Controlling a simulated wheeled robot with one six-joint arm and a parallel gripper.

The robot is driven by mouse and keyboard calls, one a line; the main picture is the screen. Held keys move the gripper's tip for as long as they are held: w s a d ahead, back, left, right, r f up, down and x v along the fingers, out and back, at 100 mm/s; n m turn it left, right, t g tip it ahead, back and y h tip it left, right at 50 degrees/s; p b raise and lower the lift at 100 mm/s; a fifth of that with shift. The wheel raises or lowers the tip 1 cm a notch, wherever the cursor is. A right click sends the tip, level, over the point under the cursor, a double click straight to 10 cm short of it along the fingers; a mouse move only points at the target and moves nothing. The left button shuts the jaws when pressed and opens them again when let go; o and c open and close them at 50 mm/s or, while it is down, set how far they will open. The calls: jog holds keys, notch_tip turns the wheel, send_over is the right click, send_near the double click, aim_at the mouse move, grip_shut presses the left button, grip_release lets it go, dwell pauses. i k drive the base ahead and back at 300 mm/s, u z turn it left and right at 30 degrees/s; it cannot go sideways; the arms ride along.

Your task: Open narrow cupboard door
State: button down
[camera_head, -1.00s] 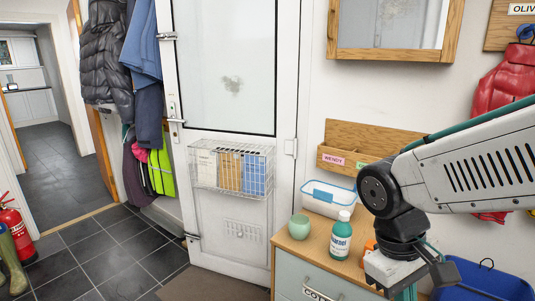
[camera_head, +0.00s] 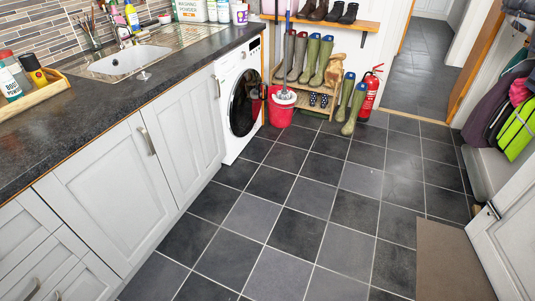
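The base units run along the left under a dark worktop. A narrower pale grey cupboard door (camera_head: 182,122) is beside the washing machine and looks shut. Its upright metal handle (camera_head: 217,87) is near its right edge. A wider pale grey door (camera_head: 105,190) to its left also looks shut, with its own upright handle (camera_head: 149,141). My gripper and arm are not in view.
The washing machine (camera_head: 242,103) stands right of the narrower door. A red bucket (camera_head: 281,112) with a mop, the welly rack (camera_head: 322,107), green wellies and a fire extinguisher (camera_head: 368,94) are beyond. Tiled floor (camera_head: 262,218) before the cupboards is clear. A mat (camera_head: 450,262) lies right.

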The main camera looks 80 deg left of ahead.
aim_at(115, 193)
jog(key=u, duration=3.55)
jog(key=k, duration=0.65)
jog(key=z, duration=0.8)
jog(key=i, duration=1.7)
jog(key=u, duration=0.8)
